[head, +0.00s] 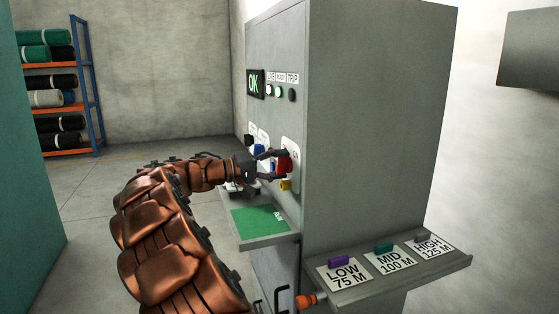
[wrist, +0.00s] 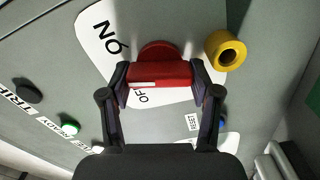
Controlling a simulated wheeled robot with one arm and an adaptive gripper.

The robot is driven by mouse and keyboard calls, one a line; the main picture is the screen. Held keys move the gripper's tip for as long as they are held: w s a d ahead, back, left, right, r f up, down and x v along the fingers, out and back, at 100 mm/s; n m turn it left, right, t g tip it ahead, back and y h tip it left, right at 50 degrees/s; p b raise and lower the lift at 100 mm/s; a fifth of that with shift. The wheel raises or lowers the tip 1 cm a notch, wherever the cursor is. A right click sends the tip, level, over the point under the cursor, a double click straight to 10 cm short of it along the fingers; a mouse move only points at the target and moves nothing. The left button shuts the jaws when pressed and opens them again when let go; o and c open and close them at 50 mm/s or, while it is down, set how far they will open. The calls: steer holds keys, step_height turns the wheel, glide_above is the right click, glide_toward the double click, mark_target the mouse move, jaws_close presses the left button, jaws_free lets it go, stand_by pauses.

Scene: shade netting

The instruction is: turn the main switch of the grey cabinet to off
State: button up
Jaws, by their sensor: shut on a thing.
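The grey cabinet (head: 375,130) stands right of centre in the head view, its front panel facing left. Its main switch is a red handle (head: 285,164), also in the middle of the wrist view (wrist: 160,74). The handle lies level across the wrist view, with a white line on its left half. On the white plate behind it, "ON" (wrist: 112,37) shows at upper left and a partly covered "OFF" just below the handle. My gripper (head: 280,166) is shut on the red handle, one finger on each end in the wrist view (wrist: 161,86).
A yellow knob (wrist: 225,50) sticks out close beside the switch. A blue knob (head: 258,149) is left of it. An "OK" display (head: 256,84) and lamps are above. A green-topped ledge (head: 255,238) and a labelled shelf (head: 452,262) jut out below. Open floor lies left.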

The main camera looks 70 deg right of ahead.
steer(key=shift+f, duration=0.15)
steer(key=o, duration=1.2)
steer(key=shift+c, duration=0.2)
steer(key=v, duration=0.8)
